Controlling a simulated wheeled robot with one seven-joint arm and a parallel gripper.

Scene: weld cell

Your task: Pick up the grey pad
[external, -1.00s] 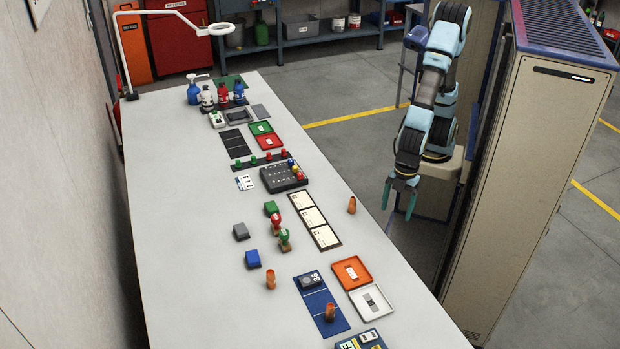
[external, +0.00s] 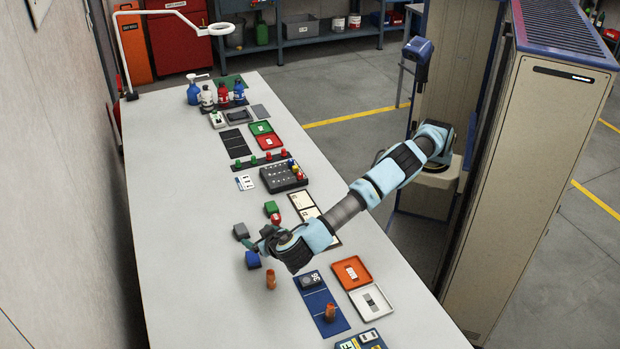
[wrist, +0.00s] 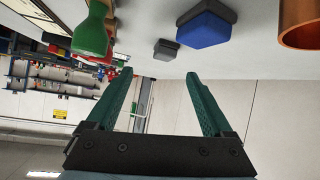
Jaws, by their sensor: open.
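The grey pad (external: 240,230) is a small block standing on the left half of the long table. In the wrist view it shows as a small grey block (wrist: 167,49) beyond the fingertips, a little right of midway between them. My gripper (wrist: 157,76) is open and empty, its two teal fingers apart. In the external view my gripper (external: 247,242) is close to the grey pad on its near side; whether they touch is hard to tell there, but the wrist view shows a gap.
A blue pad (external: 252,260) stands just nearer than the grey one. The green piece (wrist: 92,35) is large at the wrist view's left. The table's left side is clear.

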